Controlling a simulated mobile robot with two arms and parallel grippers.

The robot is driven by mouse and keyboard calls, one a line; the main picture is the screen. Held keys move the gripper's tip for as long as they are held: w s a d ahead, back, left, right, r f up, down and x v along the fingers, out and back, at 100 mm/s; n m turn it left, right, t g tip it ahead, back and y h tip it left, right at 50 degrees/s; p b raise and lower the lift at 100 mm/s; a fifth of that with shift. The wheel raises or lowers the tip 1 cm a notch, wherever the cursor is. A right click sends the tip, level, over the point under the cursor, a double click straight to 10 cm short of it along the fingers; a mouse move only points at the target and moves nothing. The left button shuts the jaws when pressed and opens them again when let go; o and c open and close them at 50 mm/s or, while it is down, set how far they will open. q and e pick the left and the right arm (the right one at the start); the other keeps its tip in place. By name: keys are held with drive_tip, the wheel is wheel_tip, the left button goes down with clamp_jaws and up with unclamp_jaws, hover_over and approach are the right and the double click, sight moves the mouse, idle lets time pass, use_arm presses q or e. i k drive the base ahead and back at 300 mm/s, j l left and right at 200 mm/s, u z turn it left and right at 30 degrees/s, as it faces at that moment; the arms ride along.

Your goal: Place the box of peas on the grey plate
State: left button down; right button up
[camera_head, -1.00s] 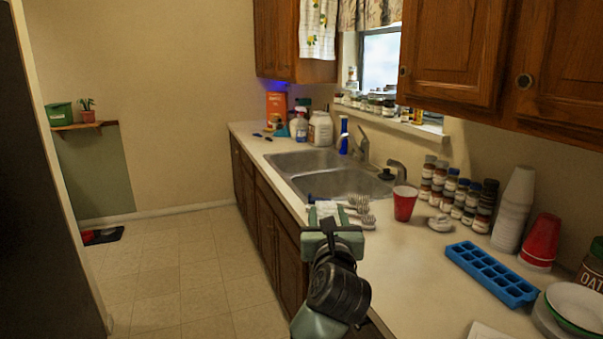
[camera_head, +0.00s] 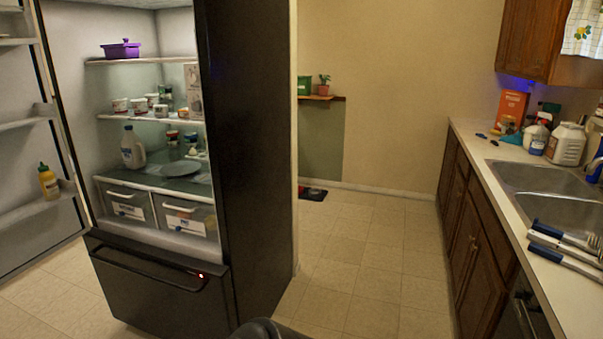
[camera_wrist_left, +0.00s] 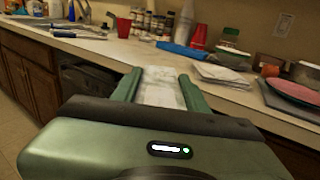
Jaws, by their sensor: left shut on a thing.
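My left gripper (camera_wrist_left: 160,90) is shut on a pale, whitish box (camera_wrist_left: 160,88) in the left wrist view, which I take for the box of peas; its label cannot be read. The gripper holds it in front of the counter, clear of the top. The gripper does not show in the head view. My right gripper is in neither view.
The fridge door (camera_head: 30,150) stands open at the left, with a yellow bottle (camera_head: 47,181). Small tubs and a pale carton (camera_head: 193,90) occupy the upper shelves. The counter (camera_head: 565,285) with the sink (camera_head: 535,177) runs along the right.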

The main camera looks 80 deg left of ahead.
sight(181, 171)
drive_tip(key=k+j+u, duration=0.2)
drive_tip(key=j+u, duration=0.25)
drive_tip(key=k+j+u, duration=0.1)
drive_tip(key=j+u, duration=0.2)
drive_tip(key=u, duration=0.2)
drive_tip(key=j+u, duration=0.45)
drive_tip(key=k+j, duration=0.05)
